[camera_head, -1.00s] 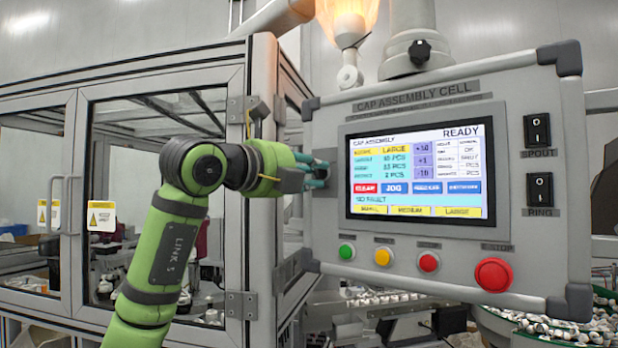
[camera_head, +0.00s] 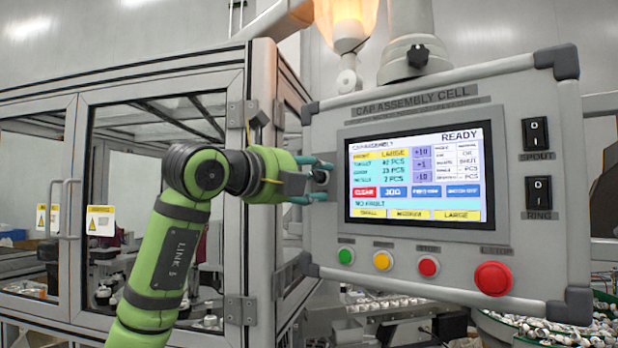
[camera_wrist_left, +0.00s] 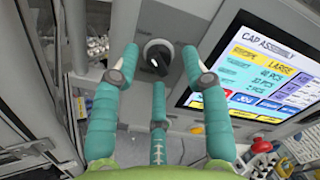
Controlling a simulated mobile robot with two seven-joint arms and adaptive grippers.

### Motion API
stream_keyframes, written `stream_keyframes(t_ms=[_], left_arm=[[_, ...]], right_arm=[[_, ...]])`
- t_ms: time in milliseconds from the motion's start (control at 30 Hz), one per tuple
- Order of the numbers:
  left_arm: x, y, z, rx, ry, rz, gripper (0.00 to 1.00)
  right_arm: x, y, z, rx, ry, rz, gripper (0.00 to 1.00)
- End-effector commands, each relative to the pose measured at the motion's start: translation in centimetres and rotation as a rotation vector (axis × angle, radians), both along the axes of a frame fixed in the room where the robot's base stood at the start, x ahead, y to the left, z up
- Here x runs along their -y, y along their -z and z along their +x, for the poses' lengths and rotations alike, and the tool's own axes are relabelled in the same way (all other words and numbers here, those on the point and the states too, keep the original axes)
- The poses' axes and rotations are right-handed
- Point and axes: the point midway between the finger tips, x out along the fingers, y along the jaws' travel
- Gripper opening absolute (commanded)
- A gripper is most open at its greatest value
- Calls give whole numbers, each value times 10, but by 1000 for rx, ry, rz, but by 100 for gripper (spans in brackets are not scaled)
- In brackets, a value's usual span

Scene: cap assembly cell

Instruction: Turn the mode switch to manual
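The mode switch is a black round knob with a light pointer mark, on a grey plate at the left of the control panel. In the left wrist view the knob (camera_wrist_left: 158,57) sits between my two outer fingertips. In the head view the knob (camera_head: 321,177) shows between my fingers and is partly hidden. My left gripper (camera_head: 318,180) has teal fingers spread open around the knob, with gaps at both sides in the left wrist view (camera_wrist_left: 160,58). A third finger lies below the knob. The switch's labels are not readable. My right gripper is not in view.
The panel holds a touchscreen (camera_head: 418,176), green (camera_head: 346,256), yellow (camera_head: 382,260) and red (camera_head: 428,266) buttons, a large red stop button (camera_head: 493,278) and two black rocker switches (camera_head: 536,135) (camera_head: 538,193). A glazed machine enclosure (camera_head: 160,190) stands close on the left.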

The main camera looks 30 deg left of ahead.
Motion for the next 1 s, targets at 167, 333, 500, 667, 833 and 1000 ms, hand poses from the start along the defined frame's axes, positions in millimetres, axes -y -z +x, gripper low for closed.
stream_keyframes(t_ms=[167,333,500,667,833,1000], left_arm=[[-1,-3,-1,8,-2,-2,47],[-3,-4,-6,12,-4,-3,47],[-9,-5,-31,14,-6,-1,47],[-16,-4,-65,13,-5,1,47],[-22,-4,-96,9,-4,0,47],[-25,-3,-113,6,-1,0,47]], right_arm=[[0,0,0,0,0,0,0],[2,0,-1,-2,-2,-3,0],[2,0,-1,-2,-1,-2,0],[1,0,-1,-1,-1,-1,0],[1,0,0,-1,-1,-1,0],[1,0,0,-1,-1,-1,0]])
